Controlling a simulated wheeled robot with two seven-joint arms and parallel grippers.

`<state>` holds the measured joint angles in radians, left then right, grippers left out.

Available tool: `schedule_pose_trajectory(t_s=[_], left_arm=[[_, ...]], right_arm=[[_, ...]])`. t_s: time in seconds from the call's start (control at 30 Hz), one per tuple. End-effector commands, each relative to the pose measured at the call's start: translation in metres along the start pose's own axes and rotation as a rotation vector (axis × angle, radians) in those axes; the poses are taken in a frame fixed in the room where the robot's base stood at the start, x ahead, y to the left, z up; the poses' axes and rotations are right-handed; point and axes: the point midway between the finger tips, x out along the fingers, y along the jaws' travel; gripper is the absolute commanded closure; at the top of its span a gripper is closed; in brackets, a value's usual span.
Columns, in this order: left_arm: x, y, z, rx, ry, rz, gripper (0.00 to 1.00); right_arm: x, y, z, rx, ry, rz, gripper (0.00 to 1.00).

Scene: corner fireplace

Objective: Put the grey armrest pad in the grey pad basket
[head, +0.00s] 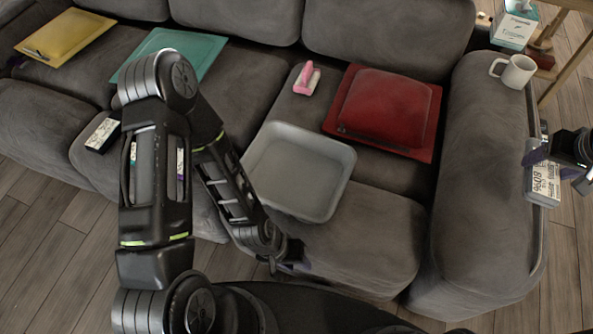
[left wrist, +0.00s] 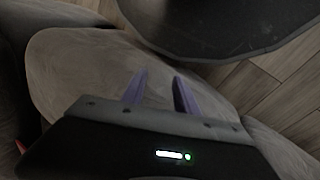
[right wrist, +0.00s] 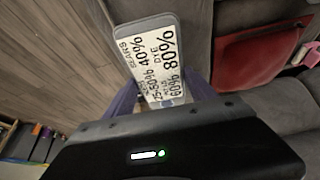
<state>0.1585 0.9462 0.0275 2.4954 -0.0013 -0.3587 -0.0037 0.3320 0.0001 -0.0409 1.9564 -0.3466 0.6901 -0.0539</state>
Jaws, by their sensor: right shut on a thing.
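A pad with a grey edge and a white face printed with black numbers, which I take for the grey armrest pad (head: 545,186), is at the outer side of the right armrest. It fills the middle of the right wrist view (right wrist: 155,60). My right gripper (head: 546,176) is shut on it, with purple fingers at both sides. The grey pad basket (head: 298,172), a shallow open tray, sits empty on the sofa seat. My left gripper (left wrist: 160,78) is open and empty above the seat front; in the head view it is mostly hidden behind my left arm.
A red cushioned tray (head: 388,110) and a pink object (head: 307,78) lie behind the basket. A white mug (head: 514,72) stands on the armrest (head: 482,180), with a tissue box (head: 515,28) beyond. Teal (head: 172,52) and yellow (head: 65,35) items lie left. A small black-and-white object (head: 102,134) lies at front left.

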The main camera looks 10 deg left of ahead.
Motion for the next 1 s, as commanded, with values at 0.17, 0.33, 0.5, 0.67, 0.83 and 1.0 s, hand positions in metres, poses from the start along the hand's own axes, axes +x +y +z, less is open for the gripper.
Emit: schedule_pose_trajectory(t_s=[0.17,0.33,0.5,0.67,0.83,1.0], left_arm=[[0.000,0.000,0.000,0.000,0.000,0.000,0.64],[0.000,0.000,0.000,0.000,0.000,0.000,0.64],[0.000,0.000,0.000,0.000,0.000,0.000,0.64],[0.000,0.000,0.000,0.000,0.000,0.000,0.64],[0.000,0.000,0.000,0.000,0.000,0.000,0.64],[0.000,0.000,0.000,0.000,0.000,0.000,0.64]], right_arm=[[0.000,-0.018,-0.006,-0.016,-0.002,-0.011,0.76],[-0.002,-0.075,-0.021,-0.064,-0.007,-0.037,0.76],[-0.010,-0.152,-0.032,-0.122,-0.008,-0.059,0.76],[-0.020,-0.204,-0.034,-0.155,-0.002,-0.067,0.76],[-0.024,-0.222,-0.033,-0.163,0.000,-0.067,0.76],[-0.024,-0.221,-0.034,-0.162,0.000,-0.067,0.76]])
